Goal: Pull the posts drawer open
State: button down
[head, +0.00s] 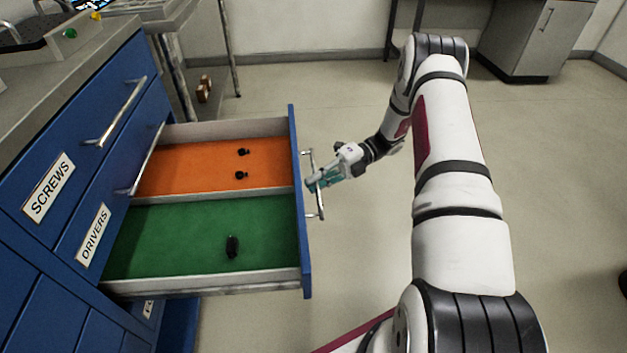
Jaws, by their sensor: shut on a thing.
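The pulled-out drawer (306,250) sticks far out of the blue cabinet to the right. Its own label is not in view, so I cannot read whether it is the posts drawer. Its metal bar handle (321,206) is on the right face. My gripper (313,184) is shut on this handle near its middle. Inside, a divider (215,195) parts an orange section with two small black pieces (242,152) from a green section with one black piece (232,247).
The cabinet's SCREWS drawer (75,165) and DRIVERS drawer (72,258) are shut, with bar handles. A bench top (40,75) lies above them. Open floor (560,160) lies to the right of my arm. A grey cabinet (530,40) stands at the back right.

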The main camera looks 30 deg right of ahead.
jog(key=c, duration=1.7)
grip_release()
jog(key=d, duration=0.4)
jog(key=d+r, duration=0.1)
jog(key=d, duration=0.3)
jog(key=d+r, duration=0.1)
jog(key=d, duration=0.3)
jog(key=shift+w, duration=0.35)
